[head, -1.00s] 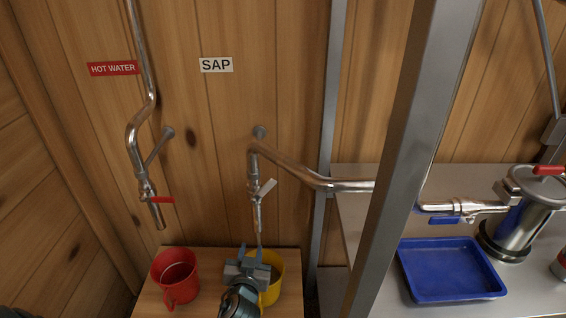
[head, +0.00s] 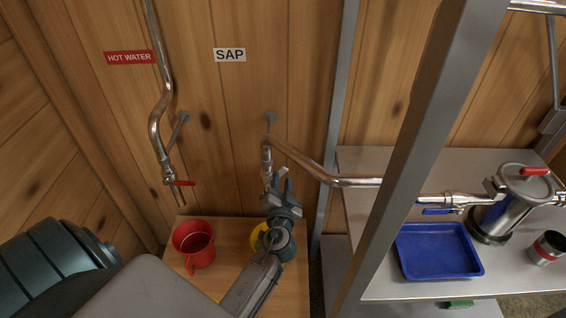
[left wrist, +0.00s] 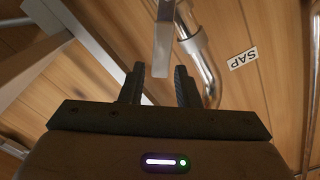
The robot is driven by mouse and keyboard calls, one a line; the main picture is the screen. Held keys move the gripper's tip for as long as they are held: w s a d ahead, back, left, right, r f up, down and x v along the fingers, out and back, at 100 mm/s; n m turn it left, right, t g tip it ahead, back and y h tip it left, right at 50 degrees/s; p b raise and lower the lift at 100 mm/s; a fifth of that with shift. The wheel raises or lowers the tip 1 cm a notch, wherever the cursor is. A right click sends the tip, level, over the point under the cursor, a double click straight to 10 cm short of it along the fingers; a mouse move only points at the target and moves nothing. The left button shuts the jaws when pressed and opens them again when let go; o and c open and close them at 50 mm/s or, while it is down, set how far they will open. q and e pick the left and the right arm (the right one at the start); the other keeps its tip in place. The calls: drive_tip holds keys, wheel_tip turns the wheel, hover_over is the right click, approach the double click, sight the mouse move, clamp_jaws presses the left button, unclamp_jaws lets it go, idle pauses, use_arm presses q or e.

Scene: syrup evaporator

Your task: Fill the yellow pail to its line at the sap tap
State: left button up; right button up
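The sap tap (head: 267,156) comes down from the wall under the SAP label (head: 229,55). My left gripper (head: 277,180) is up at the tap's valve and covers its lower part in the head view. The left wrist view shows its two fingers (left wrist: 160,85) apart, with the tap's pale lever (left wrist: 163,45) just ahead of the gap; I cannot tell whether they touch it. The yellow pail (head: 257,238) stands on the wooden table below, mostly hidden by my left gripper and wrist. Its line and contents are hidden. My right gripper is not in view.
A red pail (head: 203,258) stands on the wooden table (head: 188,286) left of the yellow one. The hot water tap (head: 168,176) with a red lever hangs above it. A grey post (head: 415,150) separates this corner from a counter with a blue tray (head: 440,268).

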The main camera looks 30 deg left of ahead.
sight(281, 172)
use_arm(q)
drive_tip(key=p+x, duration=0.1)
drive_tip(key=x, duration=0.3)
drive_tip(key=shift+w+a+r+p, duration=0.15)
drive_tip(key=shift+w+a+p, duration=0.15)
drive_tip(key=shift+x, duration=0.8)
drive_tip(key=shift+c, duration=0.2)
clamp_jaws()
